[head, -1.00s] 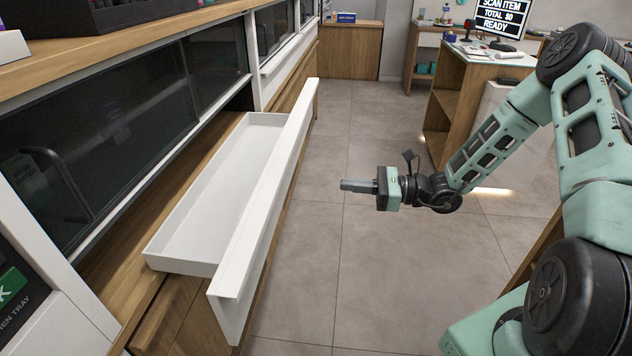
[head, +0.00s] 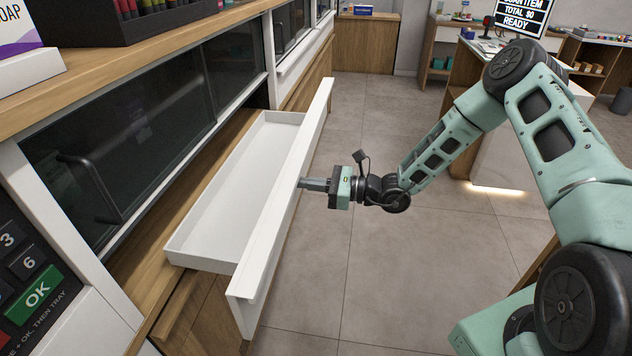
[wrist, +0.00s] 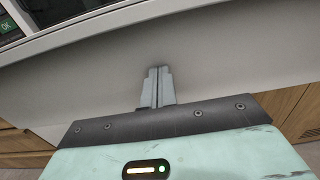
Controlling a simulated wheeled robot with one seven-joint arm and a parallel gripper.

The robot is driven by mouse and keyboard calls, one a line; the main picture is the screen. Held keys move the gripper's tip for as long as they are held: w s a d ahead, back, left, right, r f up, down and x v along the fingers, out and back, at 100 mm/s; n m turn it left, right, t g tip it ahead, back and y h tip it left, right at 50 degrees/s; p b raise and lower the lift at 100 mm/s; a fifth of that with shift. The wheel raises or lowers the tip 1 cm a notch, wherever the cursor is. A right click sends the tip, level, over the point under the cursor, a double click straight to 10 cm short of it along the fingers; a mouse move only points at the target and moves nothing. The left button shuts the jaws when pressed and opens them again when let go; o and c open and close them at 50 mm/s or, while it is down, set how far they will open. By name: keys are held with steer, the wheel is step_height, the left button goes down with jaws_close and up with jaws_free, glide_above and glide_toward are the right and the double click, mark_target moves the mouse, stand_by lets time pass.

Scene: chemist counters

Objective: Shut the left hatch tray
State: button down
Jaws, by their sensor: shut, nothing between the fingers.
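The left hatch tray (head: 232,205) is a long white open tray, pulled out from the wooden counter under dark glass. It looks empty. Its tall white front panel (head: 285,190) faces my gripper. My gripper (head: 303,184) is shut and empty, its fingertips at the outer face of the panel in the head view. In the wrist view the shut fingers (wrist: 157,85) point at the white panel (wrist: 90,90), very close to it. I cannot tell whether they touch it.
A keypad with a green OK key (head: 36,295) is at the lower left. A dark glass pane (head: 120,140) stands behind the tray. The grey floor (head: 400,280) to the right is clear. A checkout counter with a screen (head: 520,22) is at the back right.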

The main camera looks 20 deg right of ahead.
steer(key=b, duration=0.5)
glide_above(230, 194)
steer(key=shift+s+d+f, duration=0.1)
steer(key=shift+s+d, duration=0.1)
steer(key=shift+d, duration=0.25)
steer(key=shift+w+a, duration=0.2)
steer(key=shift+a, duration=0.1)
steer(key=shift+w+a+r, duration=0.1)
steer(key=shift+a+r, duration=0.1)
steer(key=shift+r, duration=0.05)
steer(key=shift+r, duration=0.1)
